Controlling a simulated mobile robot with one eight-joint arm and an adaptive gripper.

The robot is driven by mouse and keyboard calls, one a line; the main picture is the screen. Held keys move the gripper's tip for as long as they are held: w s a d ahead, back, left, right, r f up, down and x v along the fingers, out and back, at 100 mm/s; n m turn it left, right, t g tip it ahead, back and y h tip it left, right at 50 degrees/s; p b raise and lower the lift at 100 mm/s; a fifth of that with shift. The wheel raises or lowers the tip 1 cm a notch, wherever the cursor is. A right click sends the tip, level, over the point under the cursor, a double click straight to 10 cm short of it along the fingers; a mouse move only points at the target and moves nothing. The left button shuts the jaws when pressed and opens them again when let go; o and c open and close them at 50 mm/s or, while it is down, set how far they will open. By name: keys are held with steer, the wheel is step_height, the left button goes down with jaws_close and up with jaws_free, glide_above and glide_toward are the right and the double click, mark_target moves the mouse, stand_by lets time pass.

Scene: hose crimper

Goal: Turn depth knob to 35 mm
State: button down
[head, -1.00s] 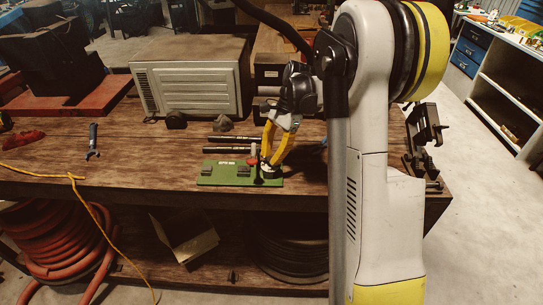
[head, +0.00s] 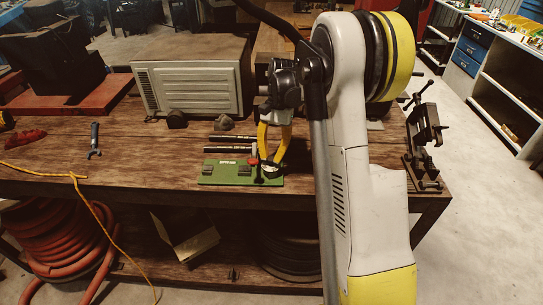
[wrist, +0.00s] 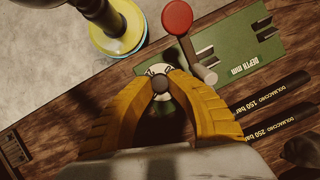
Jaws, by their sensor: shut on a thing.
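The green plate (head: 222,173) lies flat on the wooden bench, and in the wrist view the plate (wrist: 240,52) carries the words "DEPTH mm". My gripper (head: 271,163) points down over the plate's right end. In the wrist view my gripper (wrist: 161,84) has its yellow fingers closed on the dark round depth knob (wrist: 160,83). A pale dial with dark marks (wrist: 158,70) shows partly behind the fingertips. Its reading is too small and too covered to tell. A red-capped lever (wrist: 177,17) stands beside the knob, joined to a pale cylinder.
Two black hoses (wrist: 265,98), marked 150 bar and 250 bar, lie beside the plate. A wrench (head: 94,140) and a red rag (head: 27,136) lie to the left. A vented metal box (head: 195,80) stands behind; a vise-like tool (head: 424,135) stands at the right bench end.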

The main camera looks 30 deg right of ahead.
stand_by(0.3)
steer(key=c, duration=1.2)
jaws_free()
